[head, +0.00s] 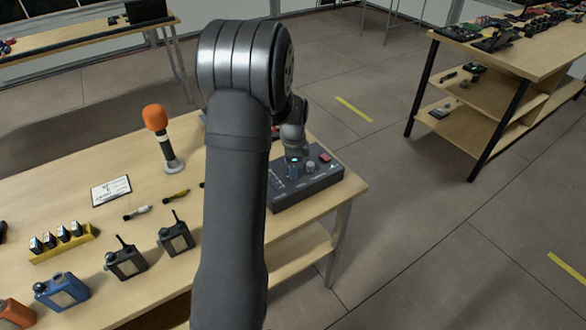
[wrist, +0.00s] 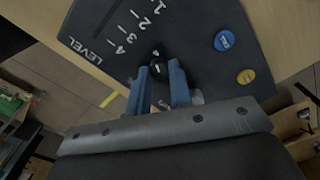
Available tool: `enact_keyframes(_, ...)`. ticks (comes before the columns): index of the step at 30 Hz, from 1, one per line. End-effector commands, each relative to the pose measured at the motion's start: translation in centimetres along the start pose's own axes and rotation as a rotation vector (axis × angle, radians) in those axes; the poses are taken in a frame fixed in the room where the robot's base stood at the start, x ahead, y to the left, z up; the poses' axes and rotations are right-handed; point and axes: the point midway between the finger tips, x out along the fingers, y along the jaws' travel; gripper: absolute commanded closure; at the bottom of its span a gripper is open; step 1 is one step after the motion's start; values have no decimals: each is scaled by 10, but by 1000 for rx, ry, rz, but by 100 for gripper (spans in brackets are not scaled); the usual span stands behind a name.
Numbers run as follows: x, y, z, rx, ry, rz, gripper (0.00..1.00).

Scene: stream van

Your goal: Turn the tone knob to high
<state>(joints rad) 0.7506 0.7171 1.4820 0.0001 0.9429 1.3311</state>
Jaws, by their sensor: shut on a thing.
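A dark control box (head: 327,182) sits at the right end of the wooden table in the head view. Its sloped top fills the upper part of the wrist view (wrist: 190,30), with the word LEVEL and a row of numbers. My gripper (wrist: 160,78) has its two blue fingers on either side of a small dark round knob (wrist: 157,67) with a pale mark. It is shut on this knob. I cannot read a tone label, and the fingers hide part of the panel around the knob. My gripper also shows in the head view (head: 294,172), over the box.
A pale knob (head: 311,166) and red button (head: 325,158) are also on the box. An orange microphone (head: 155,118) and radios (head: 125,261) stand left on the table.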

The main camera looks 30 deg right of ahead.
Motion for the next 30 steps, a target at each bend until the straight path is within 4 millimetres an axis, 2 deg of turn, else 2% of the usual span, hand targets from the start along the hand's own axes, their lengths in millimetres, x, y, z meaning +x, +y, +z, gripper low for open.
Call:
enact_keyframes(9, -1, 0, 0, 92, 1, -2, 100)
enact_keyframes(23, -1, -1, 0, 104, 0, -3, 100)
enact_keyframes(24, -1, -1, 0, 104, 0, -3, 77)
enact_keyframes(27, -1, 0, 0, 104, 0, -2, 59)
enact_keyframes(30, -1, 0, 0, 103, 0, -2, 59)
